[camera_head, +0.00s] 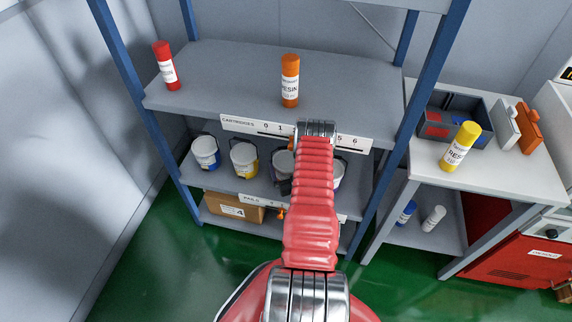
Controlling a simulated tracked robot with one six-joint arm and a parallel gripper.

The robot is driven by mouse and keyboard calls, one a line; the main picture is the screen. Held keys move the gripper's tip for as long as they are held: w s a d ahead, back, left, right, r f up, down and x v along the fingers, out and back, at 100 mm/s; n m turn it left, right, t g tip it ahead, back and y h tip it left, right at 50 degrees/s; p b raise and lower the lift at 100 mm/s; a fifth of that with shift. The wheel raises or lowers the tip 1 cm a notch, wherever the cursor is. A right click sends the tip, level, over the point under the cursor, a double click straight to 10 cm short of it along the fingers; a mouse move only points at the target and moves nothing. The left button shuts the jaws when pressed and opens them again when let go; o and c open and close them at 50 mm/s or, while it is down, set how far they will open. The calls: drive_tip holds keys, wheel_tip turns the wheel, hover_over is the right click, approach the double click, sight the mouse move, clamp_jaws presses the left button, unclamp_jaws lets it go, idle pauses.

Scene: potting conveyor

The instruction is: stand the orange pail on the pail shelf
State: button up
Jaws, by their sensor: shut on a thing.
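My red arm reaches forward over the middle of the blue-posted rack, and its far end bends out of sight behind a metal cuff. My gripper is hidden behind the arm, so its jaws and what they hold do not show. The pail shelf (222,181) is the rack's middle board, with a "PAILS" strip on its front. On it stand a blue-banded pail (206,152), a yellow-banded pail (244,158), a grey pail (283,163) and, partly behind my arm, a whitish pail (339,173). I cannot make out an orange pail.
The shelf above (220,82) holds a red cartridge (166,66) and an orange cartridge (290,81). A cardboard box (234,208) sits below the pails. On the right, a table (502,178) carries a yellow cartridge (460,147) and a grey bin (455,108).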

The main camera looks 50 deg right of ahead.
drive_tip(key=shift+r, duration=0.1)
drive_tip(key=o, duration=1.5)
drive_tip(key=v, duration=1.2)
drive_tip(key=shift+w, duration=0.1)
